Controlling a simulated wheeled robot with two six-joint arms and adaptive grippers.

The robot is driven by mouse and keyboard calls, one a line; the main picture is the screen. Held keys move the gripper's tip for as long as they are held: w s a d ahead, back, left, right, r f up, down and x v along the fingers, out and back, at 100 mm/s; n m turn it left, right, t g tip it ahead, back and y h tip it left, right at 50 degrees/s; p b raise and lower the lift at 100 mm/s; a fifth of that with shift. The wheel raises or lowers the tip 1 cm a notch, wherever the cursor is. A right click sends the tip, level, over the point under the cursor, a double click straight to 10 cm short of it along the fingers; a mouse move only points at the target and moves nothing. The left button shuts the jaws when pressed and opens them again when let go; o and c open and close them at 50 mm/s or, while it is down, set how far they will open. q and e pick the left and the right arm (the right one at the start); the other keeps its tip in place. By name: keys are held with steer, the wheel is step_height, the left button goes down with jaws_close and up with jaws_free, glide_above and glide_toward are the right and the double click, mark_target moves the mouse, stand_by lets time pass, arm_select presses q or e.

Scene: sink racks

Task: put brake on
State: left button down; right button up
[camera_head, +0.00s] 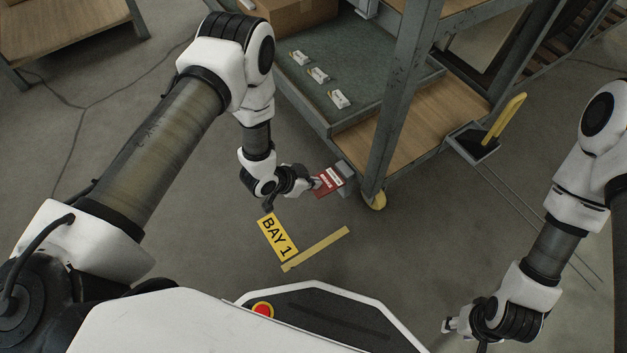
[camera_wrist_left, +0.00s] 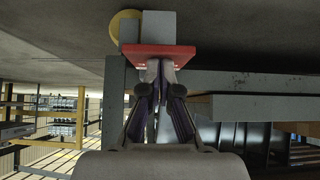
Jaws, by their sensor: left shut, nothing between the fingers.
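The brake is a red pedal plate (camera_head: 328,183) with pale markings, low on the near corner of the grey cart (camera_head: 386,110), beside a yellow caster wheel (camera_head: 377,201). My left gripper (camera_head: 314,183) is shut with nothing between its fingers, its tips at the red plate. In the left wrist view the fingertips (camera_wrist_left: 153,68) meet the edge of the red plate (camera_wrist_left: 152,51); whether they press on it I cannot tell. The yellow wheel (camera_wrist_left: 124,27) shows behind it. My right gripper (camera_head: 452,326) is at the lower right, away from the cart; its finger opening is unclear.
Several small white labelled items (camera_head: 318,75) lie on the cart's green shelf, with a cardboard box (camera_head: 296,14) behind. A yellow BAY 1 floor sign (camera_head: 278,237) lies on the open floor.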

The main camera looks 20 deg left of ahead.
arm_select(q)
steer(key=shift+s+a+f+t+h+b, duration=0.15)
steer(key=shift+f+t+h+b, duration=0.5)
steer(key=shift+f, duration=0.5)
steer(key=shift+s+a+f+t+h+b, duration=0.15)
steer(key=shift+f+t+h+b, duration=0.15)
steer(key=shift+f+t+h, duration=0.5)
arm_select(e)
steer(key=shift+f, duration=1)
arm_select(q)
steer(key=shift+f+y, duration=0.25)
steer(key=shift+f, duration=0.15)
